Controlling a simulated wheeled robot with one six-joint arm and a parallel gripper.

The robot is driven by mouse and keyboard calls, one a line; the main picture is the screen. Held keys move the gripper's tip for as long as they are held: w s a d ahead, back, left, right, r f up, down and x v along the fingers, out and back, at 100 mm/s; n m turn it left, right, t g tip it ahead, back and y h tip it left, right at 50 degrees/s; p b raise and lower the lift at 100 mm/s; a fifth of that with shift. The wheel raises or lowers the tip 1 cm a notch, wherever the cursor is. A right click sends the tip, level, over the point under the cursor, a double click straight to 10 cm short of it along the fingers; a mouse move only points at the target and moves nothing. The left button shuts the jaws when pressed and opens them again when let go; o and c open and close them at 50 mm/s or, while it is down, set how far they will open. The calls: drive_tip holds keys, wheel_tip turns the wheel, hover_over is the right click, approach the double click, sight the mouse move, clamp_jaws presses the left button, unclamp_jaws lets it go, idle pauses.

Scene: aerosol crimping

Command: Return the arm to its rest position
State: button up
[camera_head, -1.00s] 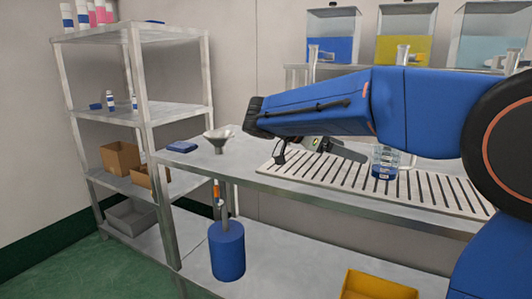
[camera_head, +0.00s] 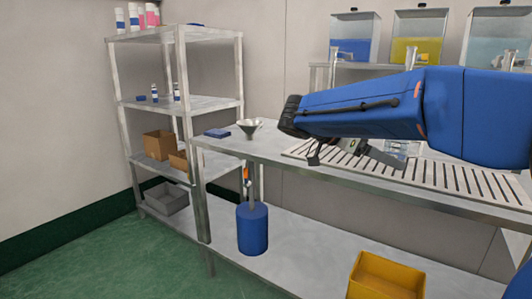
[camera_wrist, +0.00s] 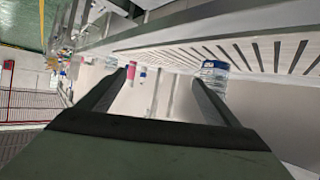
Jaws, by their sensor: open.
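My blue arm (camera_head: 355,108) reaches from the right over the metal bench (camera_head: 275,146), roughly level. My gripper (camera_wrist: 160,82) shows in the wrist view as two dark fingers spread well apart, with nothing between them. In the head view the gripper is small, dark and partly hidden below the arm, above the slatted rack. A clear beaker (camera_wrist: 214,72) with blue on it shows beyond the right finger in the wrist view. In the head view the beaker is mostly hidden behind the arm and gripper.
The slatted rack (camera_head: 448,185) covers the bench's right part. A metal funnel (camera_head: 249,127) and a blue flat item (camera_head: 217,133) are at its left end. Liquid tanks (camera_head: 418,38) stand behind. A shelf unit (camera_head: 198,104) is at left. A yellow bin (camera_head: 385,277) sits below.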

drive_tip(key=s+d+f+n+y, duration=0.35)
drive_tip(key=s+f, duration=0.25)
drive_tip(key=s, duration=0.2)
drive_tip(key=s+a+f+n+t+y, duration=0.1)
drive_tip(key=s+a+f+n+y, duration=0.1)
drive_tip(key=s+f+n+y, duration=0.2)
drive_tip(key=s+a+f+n+t+y, duration=0.2)
drive_tip(key=s+f+n+y, duration=0.3)
drive_tip(key=s+f+n, duration=0.3)
drive_tip(key=s+a+f, duration=0.1)
drive_tip(key=s+f, duration=0.3)
drive_tip(key=s, duration=0.3)
drive_tip(key=shift+s+f, duration=0.3)
drive_tip(key=shift+f, duration=0.1)
